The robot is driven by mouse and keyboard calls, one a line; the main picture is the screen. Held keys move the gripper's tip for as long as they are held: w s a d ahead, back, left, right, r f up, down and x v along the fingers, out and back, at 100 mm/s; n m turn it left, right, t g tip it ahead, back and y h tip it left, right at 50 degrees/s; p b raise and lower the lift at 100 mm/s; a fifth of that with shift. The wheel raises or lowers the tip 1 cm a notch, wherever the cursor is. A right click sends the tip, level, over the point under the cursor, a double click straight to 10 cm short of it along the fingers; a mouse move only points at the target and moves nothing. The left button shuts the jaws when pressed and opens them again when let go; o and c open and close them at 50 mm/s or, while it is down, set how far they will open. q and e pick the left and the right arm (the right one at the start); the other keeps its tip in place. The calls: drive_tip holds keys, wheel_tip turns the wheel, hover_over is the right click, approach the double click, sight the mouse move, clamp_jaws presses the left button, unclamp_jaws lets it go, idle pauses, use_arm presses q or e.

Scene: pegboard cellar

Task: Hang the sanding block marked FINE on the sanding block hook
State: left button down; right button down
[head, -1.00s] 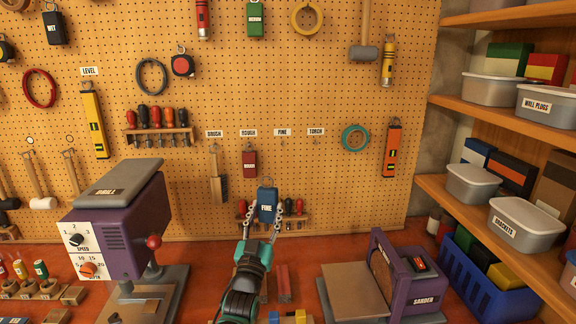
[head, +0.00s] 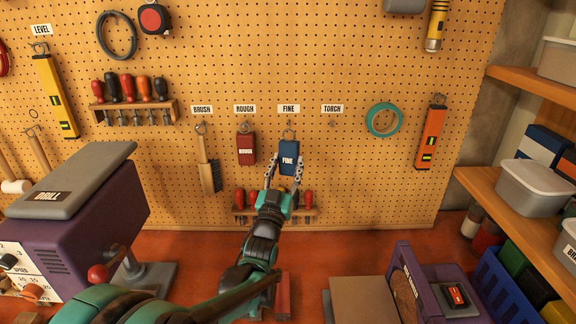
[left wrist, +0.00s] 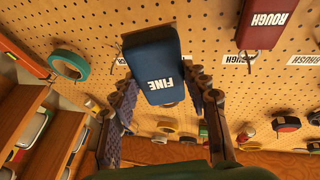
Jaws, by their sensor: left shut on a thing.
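The blue sanding block marked FINE (head: 288,152) is upright against the pegboard, just under the FINE label (head: 289,109). The ring on its top is at the sanding block hook's place; I cannot tell whether the ring is around the hook, which is hidden. My left gripper (head: 287,164) is shut on the block, one finger on each side, from below. In the left wrist view the block (left wrist: 154,68) sits between both fingers, close to the board. My right gripper is not in view.
A red ROUGH block (head: 246,149) and a brush (head: 208,165) hang to the left. The hook under the TORCH label (head: 332,109) is bare. A screwdriver rack (head: 250,211) is below the block. The drill (head: 75,220) and sander (head: 440,290) stand on the bench.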

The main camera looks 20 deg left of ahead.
use_arm(q)
drive_tip(key=shift+w+a+f, duration=0.1)
drive_tip(key=shift+w+a, duration=0.05)
drive_tip(key=shift+w, duration=0.4)
drive_tip(key=shift+w+a+f, duration=0.1)
drive_tip(key=shift+w, duration=0.4)
drive_tip(key=w+a+f+b, duration=0.1)
drive_tip(key=w+a, duration=0.1)
drive_tip(key=w, duration=0.4)
drive_tip(key=shift+w+b, duration=0.25)
drive_tip(key=shift+b, duration=0.05)
drive_tip(key=c, duration=0.7)
unclamp_jaws()
drive_tip(key=shift+d, duration=0.1)
drive_tip(key=shift+f, duration=0.1)
